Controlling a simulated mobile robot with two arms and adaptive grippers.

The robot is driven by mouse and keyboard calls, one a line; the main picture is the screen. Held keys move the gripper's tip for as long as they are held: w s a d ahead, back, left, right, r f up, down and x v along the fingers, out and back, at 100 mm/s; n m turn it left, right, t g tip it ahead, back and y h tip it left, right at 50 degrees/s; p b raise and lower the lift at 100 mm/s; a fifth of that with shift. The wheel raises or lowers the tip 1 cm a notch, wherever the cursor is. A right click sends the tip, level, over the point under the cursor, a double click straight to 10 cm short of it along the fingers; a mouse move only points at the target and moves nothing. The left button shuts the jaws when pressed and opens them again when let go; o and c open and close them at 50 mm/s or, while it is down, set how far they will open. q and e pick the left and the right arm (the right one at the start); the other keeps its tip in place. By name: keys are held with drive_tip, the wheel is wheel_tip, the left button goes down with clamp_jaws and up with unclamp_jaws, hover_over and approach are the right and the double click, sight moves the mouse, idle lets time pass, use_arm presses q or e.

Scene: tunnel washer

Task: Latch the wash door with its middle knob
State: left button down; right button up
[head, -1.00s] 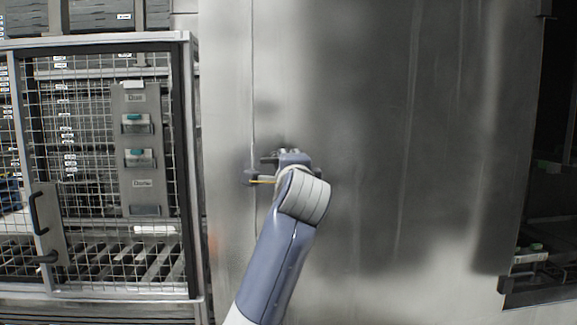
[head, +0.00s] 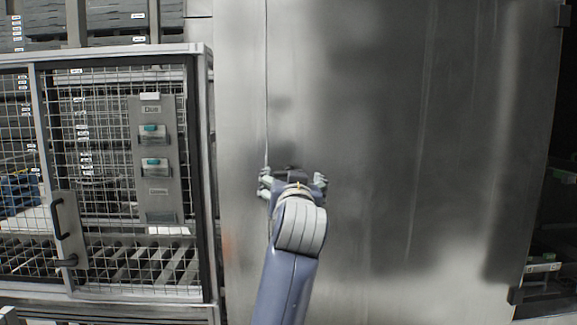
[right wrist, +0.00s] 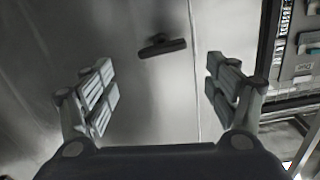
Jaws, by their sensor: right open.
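The wash door (head: 400,130) is a large smooth steel panel in the head view, with a vertical seam (head: 266,90) near its left side. In the right wrist view, a dark bar-shaped knob (right wrist: 162,46) sits on the steel close to the seam, slightly tilted in the picture. My right gripper (head: 293,180) is in front of the door by the seam, its fingers spread left and right. In the right wrist view the open gripper (right wrist: 160,80) is empty, with the knob beyond and between its fingertips. In the head view my gripper mostly hides the knob. My left gripper is not in view.
A wire-mesh cage (head: 100,170) with a black handle (head: 62,216) stands to the left. A grey panel (head: 154,155) with teal-marked holders hangs there. A dark opening lies right of the door. The steel around my gripper is otherwise clear.

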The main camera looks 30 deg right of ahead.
drive_tip(key=shift+w+d+n+p, duration=0.35)
drive_tip(key=shift+w+d+p, duration=0.55)
drive_tip(key=shift+w, duration=0.6)
drive_tip(key=shift+w+d+n+p, duration=0.3)
drive_tip(key=shift+w+d+p, duration=0.6)
drive_tip(key=shift+w, duration=0.65)
drive_tip(key=shift+w+d+n+p, duration=0.35)
drive_tip(key=shift+w+d+p, duration=0.55)
drive_tip(key=shift+w, duration=0.6)
drive_tip(key=shift+a, duration=0.1)
drive_tip(key=c, duration=1.1)
